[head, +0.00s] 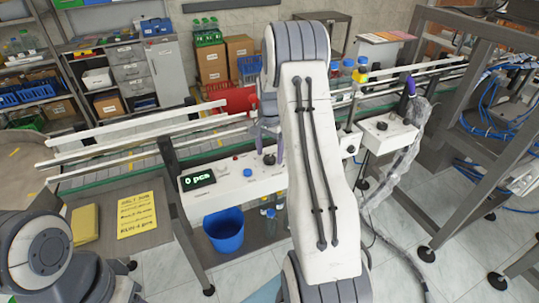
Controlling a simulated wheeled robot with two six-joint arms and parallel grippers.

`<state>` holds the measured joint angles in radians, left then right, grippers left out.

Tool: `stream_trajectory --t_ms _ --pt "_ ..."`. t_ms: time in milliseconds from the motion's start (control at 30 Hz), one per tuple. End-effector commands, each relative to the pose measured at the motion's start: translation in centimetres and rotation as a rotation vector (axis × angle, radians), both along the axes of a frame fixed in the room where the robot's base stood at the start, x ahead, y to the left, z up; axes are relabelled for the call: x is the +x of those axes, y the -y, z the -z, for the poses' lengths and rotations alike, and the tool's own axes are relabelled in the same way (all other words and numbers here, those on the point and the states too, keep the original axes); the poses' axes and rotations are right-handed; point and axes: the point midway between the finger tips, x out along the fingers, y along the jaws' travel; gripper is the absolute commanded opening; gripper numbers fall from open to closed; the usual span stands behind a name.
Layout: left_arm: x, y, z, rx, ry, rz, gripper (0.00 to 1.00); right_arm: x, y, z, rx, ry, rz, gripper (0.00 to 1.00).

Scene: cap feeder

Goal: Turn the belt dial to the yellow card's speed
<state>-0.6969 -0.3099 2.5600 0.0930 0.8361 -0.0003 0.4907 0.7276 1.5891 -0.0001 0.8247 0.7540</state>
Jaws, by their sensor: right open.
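The control box (213,194) on the conveyor's front has a green display reading "0 pcs" and small buttons. A black dial (269,158) sits on its top face. My right gripper (269,143) points down over this dial with its fingers apart, one on each side; whether they touch it I cannot tell. My right arm hides part of the box and gripper. The yellow card (138,215) with several handwritten lines lies on the left-hand board; its writing is too small to read surely. My left arm is at the lower left, its gripper out of view.
A second white box (387,133) with a black knob stands right of my arm. The conveyor (110,172) runs across behind, with capped bottles (361,72) on it. A blue bin (224,230) stands below. A yellow pad (85,224) lies beside the card.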

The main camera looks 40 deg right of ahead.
Motion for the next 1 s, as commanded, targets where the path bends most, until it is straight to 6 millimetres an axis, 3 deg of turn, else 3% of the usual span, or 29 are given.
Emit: stream_trajectory --t_ms 300,500,1000 --pt "0.0 0.0 1.3 0.0 0.0 0.0 0.5 0.1 0.1 -6.1 -0.003 0.005 0.0 0.83" --pt "0.0 0.0 1.6 0.0 0.0 0.0 0.5 0.0 0.0 -8.8 -0.001 0.003 0.0 0.83" --pt "0.0 0.0 1.6 0.0 0.0 0.0 0.5 0.0 0.0 -9.4 0.0 0.0 0.0 0.83"
